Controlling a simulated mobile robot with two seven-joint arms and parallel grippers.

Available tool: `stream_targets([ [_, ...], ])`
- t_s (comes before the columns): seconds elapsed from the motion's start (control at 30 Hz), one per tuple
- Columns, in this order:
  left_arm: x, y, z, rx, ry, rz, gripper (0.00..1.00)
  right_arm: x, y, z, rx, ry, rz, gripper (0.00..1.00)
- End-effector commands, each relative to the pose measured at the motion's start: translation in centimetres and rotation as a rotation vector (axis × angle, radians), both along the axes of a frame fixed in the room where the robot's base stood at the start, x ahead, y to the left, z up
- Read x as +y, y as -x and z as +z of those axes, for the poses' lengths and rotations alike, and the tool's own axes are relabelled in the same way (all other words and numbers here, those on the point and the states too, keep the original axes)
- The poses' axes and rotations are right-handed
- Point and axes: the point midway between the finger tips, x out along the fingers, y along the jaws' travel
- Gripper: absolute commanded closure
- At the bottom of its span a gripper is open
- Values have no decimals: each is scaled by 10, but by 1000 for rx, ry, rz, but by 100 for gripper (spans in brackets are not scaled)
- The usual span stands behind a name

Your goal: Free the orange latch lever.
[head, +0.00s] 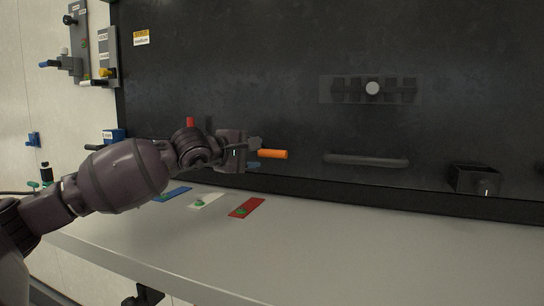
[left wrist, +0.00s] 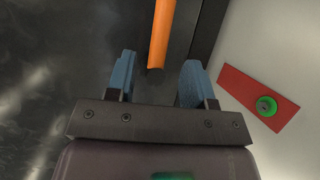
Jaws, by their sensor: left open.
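The orange latch lever (head: 272,154) sticks out level to the right beside my left gripper (head: 252,153), in front of the dark panel. Its left part is hidden behind the gripper. In the left wrist view the orange lever (left wrist: 161,32) comes in from the top, and its near end lies in the gap between the two blue fingertips of my left gripper (left wrist: 158,72). The fingers stand apart, with space on both sides of the lever. I cannot tell how deep the lever sits between them. My right gripper is not in view.
A grey shelf (head: 330,245) runs below the dark panel (head: 270,60). Blue, white and red plates (head: 247,207) lie on it. A dark bar handle (head: 366,160) and a black box (head: 474,180) are on the panel to the right. The shelf's right part is clear.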

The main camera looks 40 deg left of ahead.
Motion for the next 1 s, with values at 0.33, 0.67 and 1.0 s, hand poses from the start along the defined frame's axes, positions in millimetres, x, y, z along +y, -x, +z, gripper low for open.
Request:
stream_targets([
  [0.33, -6, -33, -6, -1, 3, 0, 52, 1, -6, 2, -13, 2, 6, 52],
  [0.67, -10, -60, -11, 0, 2, -2, 52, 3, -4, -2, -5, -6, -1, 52],
  [1.0, -11, -65, -12, 1, 1, -1, 52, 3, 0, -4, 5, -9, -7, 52],
])
